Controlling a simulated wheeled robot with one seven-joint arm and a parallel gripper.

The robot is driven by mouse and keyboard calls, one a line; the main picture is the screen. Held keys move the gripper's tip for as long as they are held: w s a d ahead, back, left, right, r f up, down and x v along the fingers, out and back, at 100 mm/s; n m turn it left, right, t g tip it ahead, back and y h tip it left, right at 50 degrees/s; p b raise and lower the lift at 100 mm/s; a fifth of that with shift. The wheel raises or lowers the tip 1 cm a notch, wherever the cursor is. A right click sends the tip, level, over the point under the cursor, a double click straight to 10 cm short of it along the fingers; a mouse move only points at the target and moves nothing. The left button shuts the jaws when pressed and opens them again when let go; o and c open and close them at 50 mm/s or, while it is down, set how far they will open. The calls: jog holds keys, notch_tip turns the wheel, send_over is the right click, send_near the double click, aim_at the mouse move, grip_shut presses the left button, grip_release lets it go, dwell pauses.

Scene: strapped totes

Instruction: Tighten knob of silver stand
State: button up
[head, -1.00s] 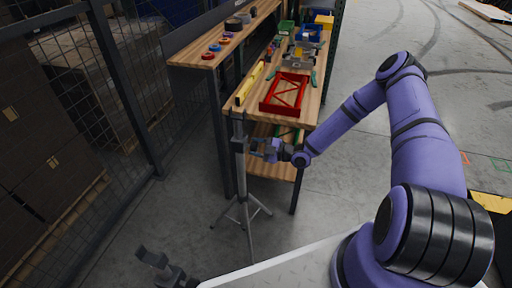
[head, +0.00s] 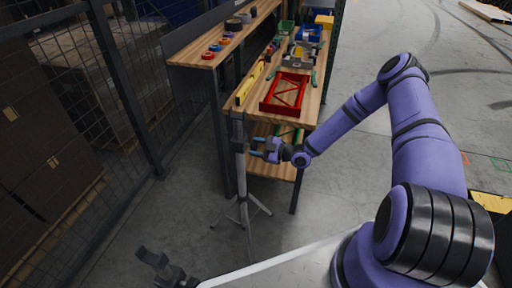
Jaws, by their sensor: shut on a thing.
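The silver stand (head: 241,180) is a thin upright pole on splayed tripod legs, standing on the floor left of the workbench front. My gripper (head: 258,149) reaches in from the right at the stand's upper collar. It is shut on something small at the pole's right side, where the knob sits. The fingers hide most of the knob, so its turn cannot be seen.
A wooden workbench (head: 306,111) behind the stand holds a red frame (head: 285,94), a yellow level (head: 250,84) and bins. A higher shelf (head: 205,58) carries tape rolls. A mesh fence (head: 125,90) stands left. Open floor lies at right.

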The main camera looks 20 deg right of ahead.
jog(key=o, duration=0.9)
jog(key=shift+s+d, duration=0.1)
jog(key=shift+d, duration=0.05)
jog(key=v, duration=1)
jog(key=shift+s+d, duration=0.15)
jog(key=shift+d, duration=0.1)
jog(key=s+a+r+n+g+h, duration=0.2)
jog(key=s+r+n+g, duration=0.15)
jog(key=r+n, duration=0.65)
jog(key=s+a+r+n+g+h, duration=0.1)
jog(key=s+r+n+g+h, duration=0.2)
jog(key=r+n, duration=0.7)
jog(key=s+a+r+n+g+h, duration=0.1)
jog(key=s+a+r+n+g, duration=0.3)
jog(key=r+n, duration=0.6)
jog(key=s+d+r+n+t+h, duration=0.1)
jog(key=s+r+n+h, duration=0.2)
jog(key=s+r+n, duration=0.3)
jog(key=s+d+r+n+t+h, duration=0.1)
jog(key=s+r+n+t+h, duration=0.1)
jog(key=s+r+n, duration=0.4)
jog(key=s+d+r+n+t+h, duration=0.2)
jog(key=s+r+n, duration=0.4)
jog(key=n, duration=0.6)
jog(key=shift+s+r+n+h, duration=0.2)
jog(key=shift+s+h, duration=0.2)
jog(key=shift+s, duration=0.1)
jog(key=shift+s+r+n+h, duration=0.15)
jog(key=shift+s+n+h, duration=0.05)
jog(key=shift+s+h, duration=0.25)
